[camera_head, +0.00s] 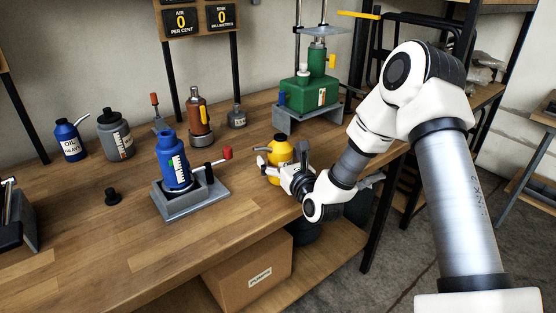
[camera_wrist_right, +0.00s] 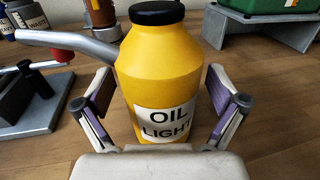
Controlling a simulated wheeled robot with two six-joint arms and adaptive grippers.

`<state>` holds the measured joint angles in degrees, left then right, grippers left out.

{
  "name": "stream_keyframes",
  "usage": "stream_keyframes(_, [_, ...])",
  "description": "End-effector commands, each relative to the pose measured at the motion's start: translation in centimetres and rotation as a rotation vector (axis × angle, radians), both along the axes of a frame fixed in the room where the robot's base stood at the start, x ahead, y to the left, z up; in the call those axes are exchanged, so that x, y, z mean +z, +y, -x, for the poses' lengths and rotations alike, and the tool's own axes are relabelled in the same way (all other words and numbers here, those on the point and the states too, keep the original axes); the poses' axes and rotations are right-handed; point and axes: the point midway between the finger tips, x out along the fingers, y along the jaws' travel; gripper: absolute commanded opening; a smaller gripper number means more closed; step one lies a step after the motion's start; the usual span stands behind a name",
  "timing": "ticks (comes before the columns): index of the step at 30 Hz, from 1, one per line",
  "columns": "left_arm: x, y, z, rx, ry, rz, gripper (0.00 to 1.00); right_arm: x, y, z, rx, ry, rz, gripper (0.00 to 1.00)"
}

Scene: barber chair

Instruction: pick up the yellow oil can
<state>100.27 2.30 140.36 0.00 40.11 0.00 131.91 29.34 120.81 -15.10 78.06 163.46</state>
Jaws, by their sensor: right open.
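The yellow oil can (camera_head: 280,151) stands upright on the wooden bench near its front right edge. In the right wrist view the yellow oil can (camera_wrist_right: 162,75) has a black cap, a grey spout to the left and an "OIL LIGHT" label. My right gripper (camera_head: 284,172) is at the can in the head view, hiding part of its lower body. In the wrist view my right gripper (camera_wrist_right: 160,105) is open, with one finger on each side of the can and gaps visible beside it. My left gripper is not in view.
A blue bottle (camera_head: 173,163) sits on a grey stand with a red-knobbed lever, left of the can. A green machine (camera_head: 309,91) stands behind it. A blue oil can (camera_head: 69,140), a grey bottle (camera_head: 115,134) and a brown bottle (camera_head: 198,116) stand farther back. The front left bench is mostly clear.

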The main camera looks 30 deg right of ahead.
Motion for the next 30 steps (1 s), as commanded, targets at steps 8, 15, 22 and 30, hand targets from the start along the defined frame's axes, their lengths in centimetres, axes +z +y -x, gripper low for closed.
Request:
stream_keyframes(8, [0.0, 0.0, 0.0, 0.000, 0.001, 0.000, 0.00, 0.0, 0.0, 0.1, 0.000, 0.001, 0.000, 0.47])
stream_keyframes(15, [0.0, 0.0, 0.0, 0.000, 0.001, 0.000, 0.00, -0.1, 0.0, 0.1, 0.000, 0.002, 0.000, 0.03])
stream_keyframes(22, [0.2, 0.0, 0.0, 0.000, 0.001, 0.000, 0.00, 0.2, -0.1, 0.1, 0.000, 0.003, 0.000, 0.03])
stream_keyframes(30, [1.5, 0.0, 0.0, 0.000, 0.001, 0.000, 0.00, 2.7, -0.9, -0.1, -0.009, 0.000, -0.001, 0.03])
